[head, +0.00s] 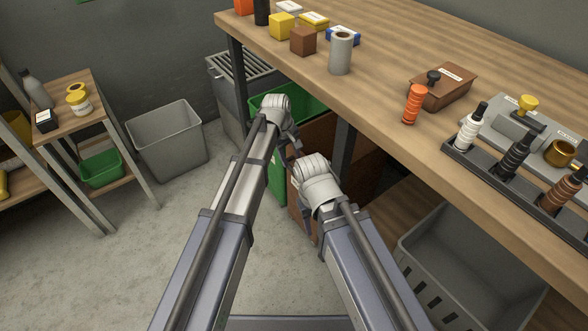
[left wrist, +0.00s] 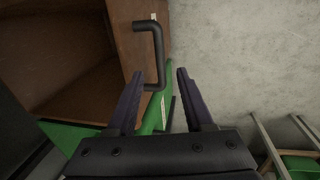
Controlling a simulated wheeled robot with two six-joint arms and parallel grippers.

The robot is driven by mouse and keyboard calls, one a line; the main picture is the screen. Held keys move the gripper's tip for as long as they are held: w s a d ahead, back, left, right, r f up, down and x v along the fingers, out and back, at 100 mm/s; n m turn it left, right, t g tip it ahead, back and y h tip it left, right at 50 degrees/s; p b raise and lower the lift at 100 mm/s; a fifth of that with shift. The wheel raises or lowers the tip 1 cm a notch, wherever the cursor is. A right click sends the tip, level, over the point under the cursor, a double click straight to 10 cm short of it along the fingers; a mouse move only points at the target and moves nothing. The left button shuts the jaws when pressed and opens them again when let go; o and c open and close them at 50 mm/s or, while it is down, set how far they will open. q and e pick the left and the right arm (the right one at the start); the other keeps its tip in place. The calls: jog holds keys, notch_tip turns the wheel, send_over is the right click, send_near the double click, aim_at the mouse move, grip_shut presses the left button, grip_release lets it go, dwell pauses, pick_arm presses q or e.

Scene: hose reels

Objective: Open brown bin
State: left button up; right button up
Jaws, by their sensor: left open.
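The brown bin (head: 300,222) stands under the workbench, partly hidden behind my arms. In the left wrist view its brown wall (left wrist: 134,40) and hollow inside show at the upper left, so its top appears open. A black bar handle (left wrist: 160,50) stands out from its front. My left gripper (head: 291,152) is by the bin front. Its two fingers (left wrist: 160,76) are spread and empty, with the handle's lower end between or just beyond their tips; contact cannot be told. My right gripper (head: 318,210) is in front of the brown bin, its fingers mostly hidden.
A green bin (head: 276,178) stands beside the brown one, close to my left gripper. A workbench (head: 385,115) with a leg (head: 344,150) overhangs the bins. A grey basket (head: 455,265) is at right. Open floor (head: 130,260) lies to the left.

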aim_at(294, 173)
pick_arm(q)
jog(key=shift+w+d+f+b, duration=0.15)
jog(key=shift+d+f+b, duration=0.05)
jog(key=shift+f+b, duration=1.1)
jog(key=shift+w+d+f+b, duration=0.1)
jog(key=shift+d+f+b, duration=0.1)
jog(key=shift+f+b, duration=1.05)
jog(key=shift+w+d+f+b, duration=0.15)
jog(key=shift+d+f+b, duration=0.05)
jog(key=shift+f+b, duration=1.05)
grip_shut()
